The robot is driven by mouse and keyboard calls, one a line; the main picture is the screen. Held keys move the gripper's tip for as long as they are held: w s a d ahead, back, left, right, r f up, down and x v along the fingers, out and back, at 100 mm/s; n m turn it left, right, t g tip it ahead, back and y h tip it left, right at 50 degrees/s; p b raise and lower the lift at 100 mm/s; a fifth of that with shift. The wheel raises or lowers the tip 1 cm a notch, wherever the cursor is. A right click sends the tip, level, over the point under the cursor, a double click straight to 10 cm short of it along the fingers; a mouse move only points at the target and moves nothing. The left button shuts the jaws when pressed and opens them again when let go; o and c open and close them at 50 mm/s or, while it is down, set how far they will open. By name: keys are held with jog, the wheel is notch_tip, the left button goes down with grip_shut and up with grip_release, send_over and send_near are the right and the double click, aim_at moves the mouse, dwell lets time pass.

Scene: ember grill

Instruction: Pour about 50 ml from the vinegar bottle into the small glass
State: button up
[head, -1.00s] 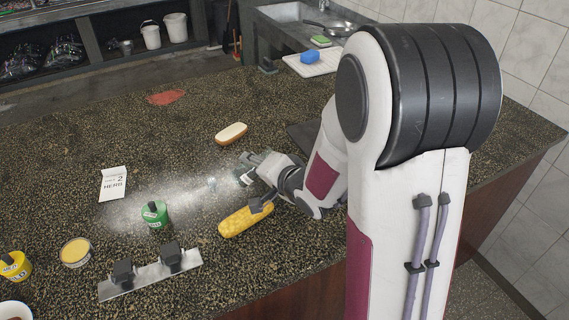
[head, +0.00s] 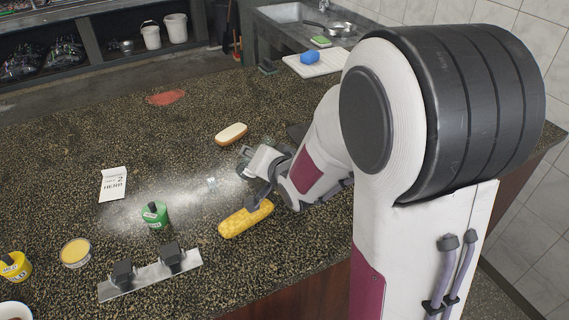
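My gripper (head: 256,182) is over the speckled counter, just behind the corn cob, with a dark finger reaching down toward the cob. The arm and the angle hide much of it, so I cannot tell whether it is open or shut on something. A tiny clear object (head: 211,182), perhaps the small glass, stands on the counter to the left of my gripper. It is too small to tell its contents. I cannot make out the vinegar bottle; it may be hidden at my gripper.
A yellow corn cob (head: 246,218) lies just in front of my gripper. A cream-topped brown block (head: 231,133) lies behind. A green pot (head: 155,216), a white card (head: 113,184), a yellow tin (head: 76,252) and a metal rail with black blocks (head: 150,276) stand left.

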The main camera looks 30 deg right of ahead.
aim_at(245, 179)
jog(key=shift+r, duration=0.1)
jog(key=shift+w+a+f+n+h, duration=0.1)
jog(key=shift+a+f+n+h, duration=0.3)
jog(key=shift+f+n+h, duration=0.25)
jog(key=shift+a+f+n+h, duration=0.2)
jog(key=shift+f+n+h, duration=0.1)
jog(key=shift+f, duration=0.45)
jog(key=shift+a+f+n+h, duration=0.2)
jog(key=shift+f+n+h, duration=0.05)
jog(key=shift+f, duration=0.5)
jog(key=shift+a, duration=0.1)
jog(key=shift+a+n+h, duration=0.1)
jog(key=shift+n+h, duration=0.3)
jog(key=shift+w+a+f+n+h, duration=0.1)
jog(key=shift+a+n+h, duration=0.3)
jog(key=shift+n, duration=0.1)
jog(key=shift+a+n+h, duration=0.15)
jog(key=shift+n+h, duration=0.15)
jog(key=shift+n, duration=0.1)
